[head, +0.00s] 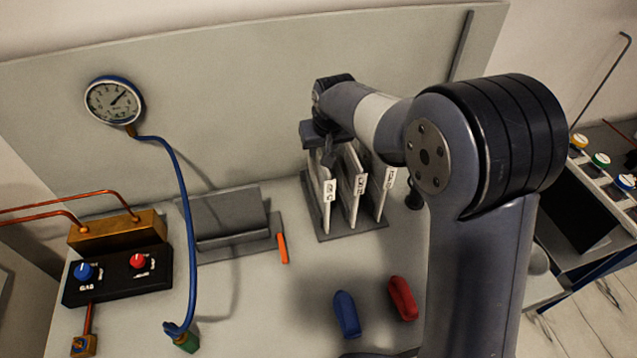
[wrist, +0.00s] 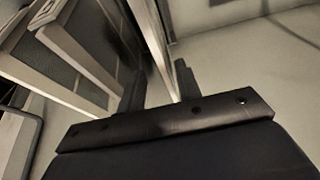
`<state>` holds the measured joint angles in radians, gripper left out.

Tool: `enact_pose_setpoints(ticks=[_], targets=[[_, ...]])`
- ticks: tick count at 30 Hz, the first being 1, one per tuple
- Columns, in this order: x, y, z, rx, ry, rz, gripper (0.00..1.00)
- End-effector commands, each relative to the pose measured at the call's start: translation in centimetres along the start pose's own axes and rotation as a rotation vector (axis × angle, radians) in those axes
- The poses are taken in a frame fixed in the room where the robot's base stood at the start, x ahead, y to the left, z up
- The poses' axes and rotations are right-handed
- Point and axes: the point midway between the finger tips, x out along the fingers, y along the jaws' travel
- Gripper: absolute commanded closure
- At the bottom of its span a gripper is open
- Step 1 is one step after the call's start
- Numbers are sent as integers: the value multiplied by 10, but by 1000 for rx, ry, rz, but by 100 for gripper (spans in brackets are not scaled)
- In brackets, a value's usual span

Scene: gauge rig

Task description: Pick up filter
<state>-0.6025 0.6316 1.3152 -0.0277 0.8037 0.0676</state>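Three upright filters with pale frames and white label tags stand side by side in a grey rack (head: 352,232) in the head view: a left filter (head: 327,205), a middle filter (head: 354,195) and a right filter (head: 384,190). My gripper (head: 326,158) is at the upper part of the left filter, near the back panel. In the wrist view my gripper (wrist: 158,82) has its two dark fingers apart. A pale filter edge (wrist: 150,35) runs down between them, closer to the right finger. I cannot see contact on both sides. Other framed panels (wrist: 75,55) show at left.
A grey angled block (head: 225,218) and an orange stick (head: 282,248) lie left of the rack. Blue (head: 346,314) and red (head: 402,298) pieces lie in front. A gauge (head: 113,102) with a blue hose (head: 183,190) is at left.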

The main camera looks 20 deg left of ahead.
Motion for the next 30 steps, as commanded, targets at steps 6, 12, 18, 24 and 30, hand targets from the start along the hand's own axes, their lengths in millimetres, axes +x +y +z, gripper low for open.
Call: enact_pose_setpoints(ticks=[6,12,18,24,30], targets=[[26,-5,0,-1,-1,0,67],[50,-6,-1,0,1,0,67],[50,-6,-2,0,1,0,67],[51,-6,-1,0,1,0,67],[53,-6,0,0,1,0,67]])
